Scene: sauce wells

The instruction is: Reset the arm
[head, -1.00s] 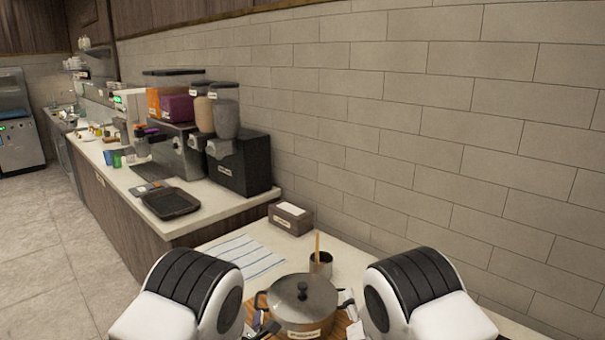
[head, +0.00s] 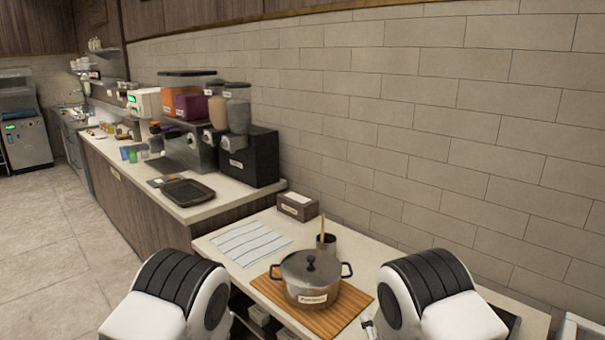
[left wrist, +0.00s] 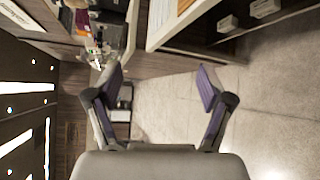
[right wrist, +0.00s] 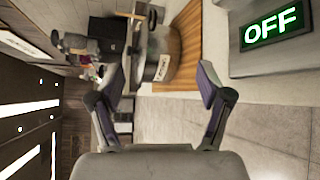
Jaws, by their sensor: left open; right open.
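My left gripper (left wrist: 160,85) is open and empty in the left wrist view, with its fingers spread over the floor and counter side. My right gripper (right wrist: 160,85) is open and empty in the right wrist view, apart from the lidded pot. The pot (head: 308,282) stands upright on a wooden board (head: 345,307) on the near counter, its lid on and a label on its front. It also shows in the right wrist view (right wrist: 165,55). In the head view both my arms flank the pot, and neither gripper's fingers show clearly.
Behind the pot are a cup (head: 327,243) with a wooden handle, a striped cloth (head: 250,242) and a napkin box (head: 297,207). Dispensers (head: 250,155) and a dark tray (head: 187,192) occupy the far counter. A green OFF display (right wrist: 272,27) shows at right. The floor (head: 60,260) is clear at left.

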